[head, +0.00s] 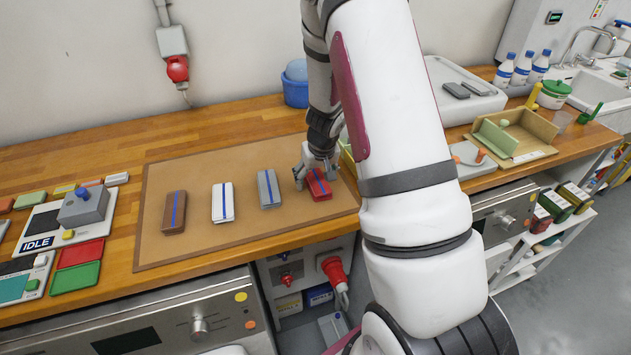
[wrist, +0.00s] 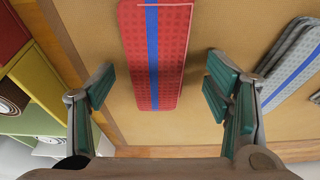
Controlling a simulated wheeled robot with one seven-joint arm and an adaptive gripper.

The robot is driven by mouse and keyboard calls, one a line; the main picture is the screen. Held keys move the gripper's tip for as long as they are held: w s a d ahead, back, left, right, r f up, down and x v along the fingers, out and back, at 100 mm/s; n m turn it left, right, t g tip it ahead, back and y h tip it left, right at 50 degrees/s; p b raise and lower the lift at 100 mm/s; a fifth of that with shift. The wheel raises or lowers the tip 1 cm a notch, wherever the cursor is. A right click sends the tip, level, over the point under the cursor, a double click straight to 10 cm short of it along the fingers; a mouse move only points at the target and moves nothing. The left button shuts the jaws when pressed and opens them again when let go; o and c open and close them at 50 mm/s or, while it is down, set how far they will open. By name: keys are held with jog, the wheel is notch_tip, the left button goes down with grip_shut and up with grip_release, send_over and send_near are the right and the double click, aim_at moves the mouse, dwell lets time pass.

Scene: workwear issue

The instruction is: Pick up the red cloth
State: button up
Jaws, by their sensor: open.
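The red cloth (head: 319,187) is folded flat with a blue stripe along its length. It lies at the right end of a row of folded cloths on a tan mat (head: 190,255). In the wrist view the red cloth (wrist: 157,60) extends from the top edge down between my finger pads. My gripper (head: 313,178) is over the red cloth in the head view. In the wrist view my gripper (wrist: 160,88) is open, with one finger on either side of the cloth and tan mat showing between each finger and the cloth. Nothing is held.
A grey cloth (head: 269,189), a white cloth (head: 222,202) and a brown cloth (head: 173,212) lie left of the red one. A blue bucket (head: 296,92) stands behind the mat. The mat's front left is clear.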

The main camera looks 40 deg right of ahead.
jog(key=c, duration=1.2)
jog(key=shift+r, duration=0.1)
jog(key=shift+c, duration=0.2)
